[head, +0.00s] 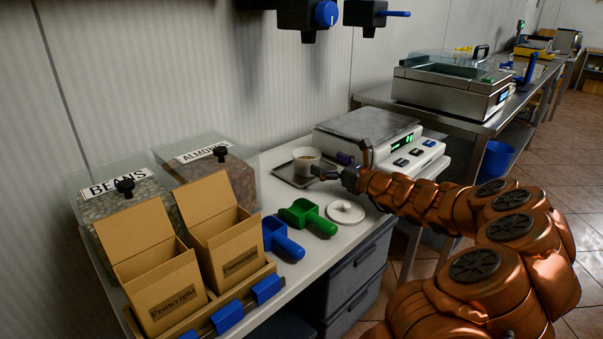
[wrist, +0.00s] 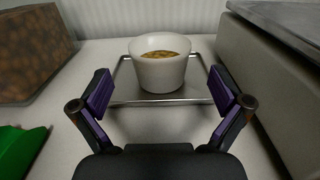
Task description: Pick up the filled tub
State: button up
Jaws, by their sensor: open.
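The filled tub (head: 306,158) is a small white cup with brownish contents. It stands upright on a metal tray (head: 284,175) beside the scale. In the wrist view the tub (wrist: 158,74) is ahead, centred between the fingers, on the wire-rimmed tray (wrist: 125,90). My gripper (head: 338,170) is just right of the tub in the head view. In the wrist view my gripper (wrist: 163,92) is open and empty, its purple-padded fingers apart on either side, short of the tub.
A scale (head: 385,140) stands right of the tray, close to my gripper. A green scoop (head: 308,216), blue scoop (head: 282,238) and white lid (head: 345,211) lie in front. Bins of beans (head: 120,195) and almonds (head: 212,175) and open cardboard boxes (head: 165,285) are at left.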

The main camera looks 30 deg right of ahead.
aim_at(317, 161)
jog(key=shift+f+x, duration=0.15)
jog(key=shift+x, duration=0.55)
jog(key=shift+f+x, duration=0.1)
jog(key=shift+x, duration=0.55)
jog(key=b+x, duration=0.2)
jog(key=x, duration=0.2)
jog(key=shift+f, duration=0.15)
jog(key=shift+w+a, duration=0.15)
jog(key=shift+w, duration=0.5)
jog(key=shift+r, duration=0.25)
jog(key=c, duration=1.1)
